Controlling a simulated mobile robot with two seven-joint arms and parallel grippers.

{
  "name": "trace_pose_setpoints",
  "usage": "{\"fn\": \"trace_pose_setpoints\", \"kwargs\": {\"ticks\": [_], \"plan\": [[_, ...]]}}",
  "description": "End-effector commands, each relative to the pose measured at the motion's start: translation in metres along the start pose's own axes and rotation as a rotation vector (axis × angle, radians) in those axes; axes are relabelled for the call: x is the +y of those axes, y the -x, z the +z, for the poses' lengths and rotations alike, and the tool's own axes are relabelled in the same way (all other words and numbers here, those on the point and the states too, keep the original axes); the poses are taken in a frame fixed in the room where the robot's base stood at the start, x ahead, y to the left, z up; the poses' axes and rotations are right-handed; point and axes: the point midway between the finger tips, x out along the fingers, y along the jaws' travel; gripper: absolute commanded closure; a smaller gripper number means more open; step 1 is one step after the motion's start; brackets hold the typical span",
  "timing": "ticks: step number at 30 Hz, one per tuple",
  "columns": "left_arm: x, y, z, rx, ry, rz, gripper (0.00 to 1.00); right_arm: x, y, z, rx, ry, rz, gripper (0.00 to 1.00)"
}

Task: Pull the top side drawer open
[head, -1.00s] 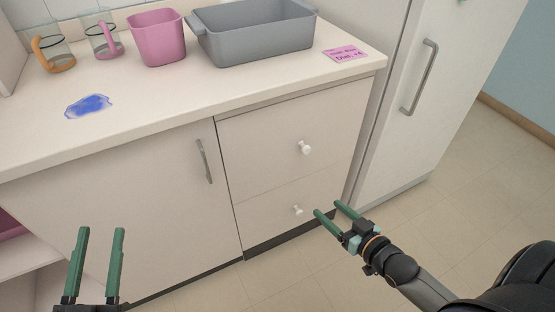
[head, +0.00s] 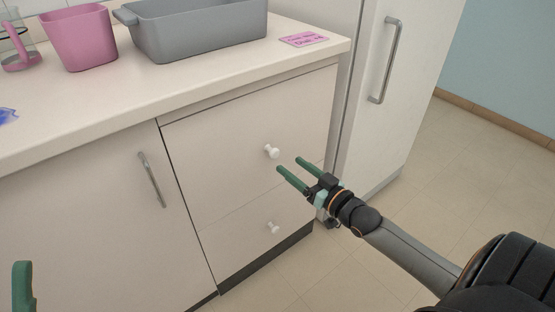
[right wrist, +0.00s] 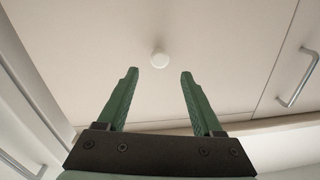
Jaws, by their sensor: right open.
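The top side drawer (head: 240,125) is shut, with a white round knob (head: 271,152) on its front. My right gripper (head: 288,164) is open and empty, just in front of the drawer and slightly right of and below the knob in the head view. In the right wrist view the knob (right wrist: 160,60) lies ahead of the open fingers (right wrist: 159,73), about midway between them and apart from both. My left gripper (head: 22,285) shows only one green finger at the lower left edge, so its opening is hidden.
A lower drawer with its own white knob (head: 272,227) is below. A cabinet door with a metal handle (head: 151,180) is to the left. A tall white unit with a long handle (head: 385,60) stands right. The counter holds a grey tub (head: 200,35) and a pink bin (head: 80,40).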

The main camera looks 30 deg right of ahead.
Motion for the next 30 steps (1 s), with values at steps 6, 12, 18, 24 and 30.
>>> {"fn": "trace_pose_setpoints", "kwargs": {"ticks": [6,12,18,24,30], "plan": [[0.006,0.01,0.011,-0.004,0.019,0.002,0.5,0.001,-0.035,0.002,0.002,0.001,0.0,0.32],[0.008,0.015,0.016,-0.01,0.034,-0.002,0.5,0.0,-0.056,0.002,0.0,0.0,0.0,0.32],[0.009,0.016,0.018,-0.012,0.04,0.0,0.5,0.0,-0.065,0.001,-0.002,0.0,0.0,0.32],[0.01,0.016,0.018,-0.012,0.039,0.009,0.5,0.0,-0.065,0.001,-0.002,0.0,0.0,0.32],[0.011,0.016,0.018,-0.011,0.038,0.011,0.5,0.0,-0.065,0.001,-0.002,0.0,0.0,0.47]]}}
